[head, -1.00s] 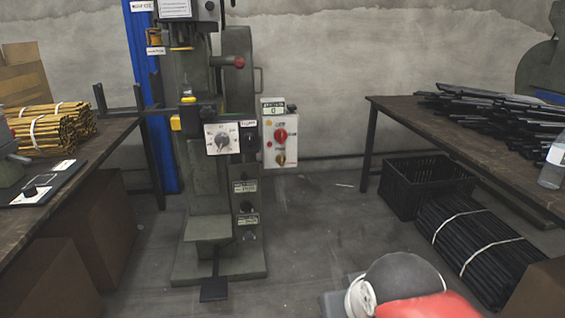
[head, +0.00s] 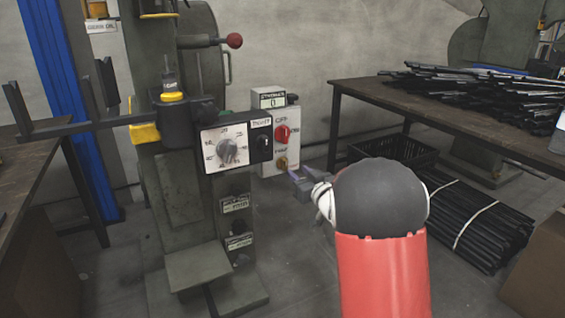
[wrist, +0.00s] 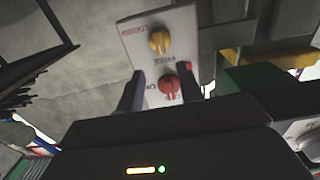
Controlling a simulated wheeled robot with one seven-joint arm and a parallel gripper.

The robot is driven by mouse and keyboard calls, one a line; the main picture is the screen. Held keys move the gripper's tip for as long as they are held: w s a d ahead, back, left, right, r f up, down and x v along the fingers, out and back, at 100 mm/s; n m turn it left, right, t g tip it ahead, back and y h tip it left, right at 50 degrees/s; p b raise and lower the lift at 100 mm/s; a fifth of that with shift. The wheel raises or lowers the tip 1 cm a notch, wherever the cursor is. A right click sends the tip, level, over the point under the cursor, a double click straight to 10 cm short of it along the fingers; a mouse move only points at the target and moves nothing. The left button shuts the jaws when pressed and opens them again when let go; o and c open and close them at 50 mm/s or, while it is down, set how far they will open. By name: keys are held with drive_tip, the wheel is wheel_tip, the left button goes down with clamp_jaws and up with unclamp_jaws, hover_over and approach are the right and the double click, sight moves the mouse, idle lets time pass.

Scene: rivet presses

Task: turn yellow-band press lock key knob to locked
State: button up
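The press with a yellow band (head: 172,97) stands left of centre in the head view. Its white control box (head: 266,166) carries a red knob (head: 281,134) and, below it, a small yellow key knob (head: 281,163). The wrist view shows the box inverted, with the yellow knob (wrist: 159,41) above the red knob (wrist: 168,86). Red lettering, seemingly "locked", lies left of the yellow knob there; its exact pointing is unclear. My gripper (head: 296,176) is just right of and below the yellow knob. In the wrist view my gripper (wrist: 160,70) is open and empty, its fingers apart.
A white dial plate (head: 226,147) with a grey dial sits left of the box. A dark bar (head: 90,126) reaches left from the press. A table with black rods (head: 460,95) and a black crate (head: 385,152) stand to the right.

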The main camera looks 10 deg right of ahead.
sight(286, 162)
drive_tip(key=x, duration=0.8)
drive_tip(key=shift+s+a+p, duration=0.1)
drive_tip(key=shift+a+p, duration=0.05)
drive_tip(key=shift+p, duration=0.15)
clamp_jaws()
